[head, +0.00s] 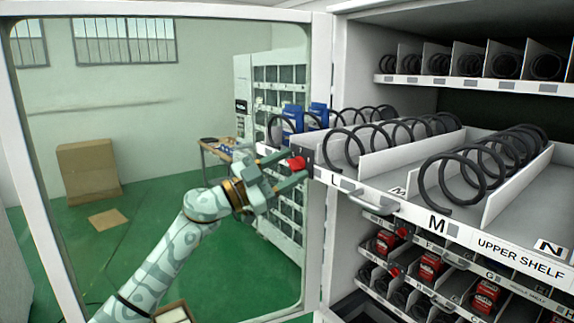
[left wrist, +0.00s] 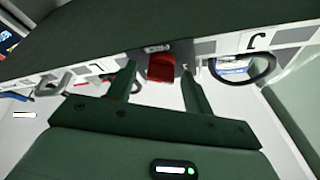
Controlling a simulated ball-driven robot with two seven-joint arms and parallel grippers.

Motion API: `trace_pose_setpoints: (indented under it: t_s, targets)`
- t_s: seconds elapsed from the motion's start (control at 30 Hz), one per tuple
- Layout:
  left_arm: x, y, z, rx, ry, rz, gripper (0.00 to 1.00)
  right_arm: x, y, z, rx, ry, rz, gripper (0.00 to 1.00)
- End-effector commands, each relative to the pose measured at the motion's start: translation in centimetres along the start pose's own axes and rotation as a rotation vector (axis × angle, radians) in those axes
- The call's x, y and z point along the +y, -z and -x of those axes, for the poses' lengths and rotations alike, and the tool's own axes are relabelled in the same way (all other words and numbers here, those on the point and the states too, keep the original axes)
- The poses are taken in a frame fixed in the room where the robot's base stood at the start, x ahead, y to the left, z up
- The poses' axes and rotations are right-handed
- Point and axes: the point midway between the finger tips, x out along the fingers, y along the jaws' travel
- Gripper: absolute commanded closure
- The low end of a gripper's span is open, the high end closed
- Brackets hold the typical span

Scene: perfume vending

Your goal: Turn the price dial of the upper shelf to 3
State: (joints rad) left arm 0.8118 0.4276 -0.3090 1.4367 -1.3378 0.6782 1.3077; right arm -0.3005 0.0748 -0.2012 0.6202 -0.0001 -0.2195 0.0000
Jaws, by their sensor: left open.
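The upper shelf (head: 519,257) is pulled out of the vending machine and carries the label UPPER SHELF. Its red price dial (head: 297,163) sits on a dark plate at the left end of the shelf front. My left gripper (head: 287,169) is open in front of it. In the left wrist view the dial (left wrist: 161,68) lies between the two spread fingertips (left wrist: 160,76), with visible space on both sides. I cannot read which number the dial points at. My right gripper is not in view.
A metal handle (head: 374,207) sticks out from the shelf front, right of the dial. Black spiral coils (head: 455,180) and white dividers fill the shelf. Lower shelves with red boxes (head: 430,266) lie beneath. The open glass door's frame (head: 45,225) stands at the left.

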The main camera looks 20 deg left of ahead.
Motion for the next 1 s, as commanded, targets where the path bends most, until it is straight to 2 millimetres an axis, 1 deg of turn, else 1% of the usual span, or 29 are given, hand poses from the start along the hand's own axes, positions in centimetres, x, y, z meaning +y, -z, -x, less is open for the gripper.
trace_pose_setpoints:
  t_s: [0.2,0.23,0.27,0.3,0.37,0.4,0.77,1.0]
  targets:
    - [0.00,-0.03,-0.04,0.000,0.000,0.000,0.49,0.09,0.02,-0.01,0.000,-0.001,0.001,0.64]
    - [0.00,-0.03,-0.04,0.000,0.000,0.000,0.52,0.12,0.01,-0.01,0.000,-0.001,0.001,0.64]
    - [0.00,-0.03,-0.04,0.000,0.000,0.000,0.60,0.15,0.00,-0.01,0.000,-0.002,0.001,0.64]
    - [-0.01,-0.03,-0.03,0.000,0.000,0.000,0.71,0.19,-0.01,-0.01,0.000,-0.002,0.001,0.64]
    - [-0.01,-0.03,-0.02,0.000,0.000,0.000,0.88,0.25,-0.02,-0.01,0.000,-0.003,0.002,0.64]
    - [-0.01,-0.03,-0.02,0.000,0.000,0.000,0.94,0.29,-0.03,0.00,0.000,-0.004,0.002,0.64]
    - [-0.11,-0.03,0.01,-0.002,-0.015,-0.040,0.93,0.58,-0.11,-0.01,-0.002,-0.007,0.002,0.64]
    - [-0.16,-0.03,0.02,-0.003,-0.070,-0.171,0.94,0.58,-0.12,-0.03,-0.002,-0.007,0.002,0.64]
